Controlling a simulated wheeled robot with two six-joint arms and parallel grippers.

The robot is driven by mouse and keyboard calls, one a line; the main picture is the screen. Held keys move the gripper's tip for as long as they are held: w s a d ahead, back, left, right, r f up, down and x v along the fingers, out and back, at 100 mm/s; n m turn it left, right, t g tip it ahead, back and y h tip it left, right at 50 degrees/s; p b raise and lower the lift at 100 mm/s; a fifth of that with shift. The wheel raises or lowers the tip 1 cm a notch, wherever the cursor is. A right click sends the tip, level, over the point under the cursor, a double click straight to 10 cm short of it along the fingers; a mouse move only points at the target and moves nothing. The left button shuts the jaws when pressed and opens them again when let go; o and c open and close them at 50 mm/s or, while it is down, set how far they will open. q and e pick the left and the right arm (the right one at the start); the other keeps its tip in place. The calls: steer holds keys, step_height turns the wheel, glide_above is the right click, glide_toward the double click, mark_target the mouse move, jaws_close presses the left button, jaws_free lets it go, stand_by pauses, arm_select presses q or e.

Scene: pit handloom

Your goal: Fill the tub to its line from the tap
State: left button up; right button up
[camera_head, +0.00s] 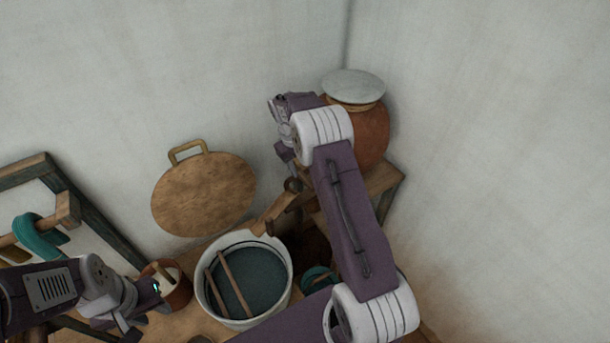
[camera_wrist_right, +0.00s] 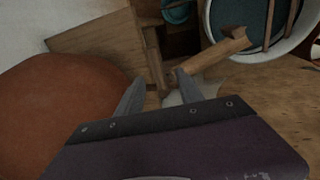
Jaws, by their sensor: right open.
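The white tub (camera_head: 286,285) stands on the wooden surface, with dark teal liquid (camera_head: 255,275) inside and sticks across it. A thin dark line shows inside below its rim; the gap between liquid and line is hard to judge. A wooden spout (camera_head: 272,216) slopes from the clay pot (camera_head: 372,130) toward the tub's back rim. It also shows in the right wrist view (camera_wrist_right: 212,54). My right gripper (camera_wrist_right: 160,76) is open beside the pot, its fingertips near the spout's base; no stream is visible. My left gripper (camera_head: 130,322) is low at left, jaws unclear.
A pale lid (camera_head: 353,86) covers the pot on a wooden stand (camera_head: 385,182). A round wooden board with a handle (camera_head: 204,195) leans on the wall. A reddish pot (camera_head: 178,290) and a teal vessel (camera_head: 318,279) flank the tub. A frame (camera_head: 95,225) stands left.

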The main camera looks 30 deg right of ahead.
mark_target(307, 182)
steer(key=p+x, duration=0.1)
steer(key=x, duration=0.4)
steer(key=d+p+x, duration=0.1)
steer(key=x, duration=0.2)
steer(key=shift+s+r+p, duration=0.1)
steer(key=shift+p, duration=0.2)
steer(key=shift+a+f, duration=0.2)
steer(key=shift+f, duration=0.15)
steer(key=shift+c, duration=0.3)
steer(key=shift+d, duration=0.15)
jaws_close()
steer(key=shift+r, duration=0.1)
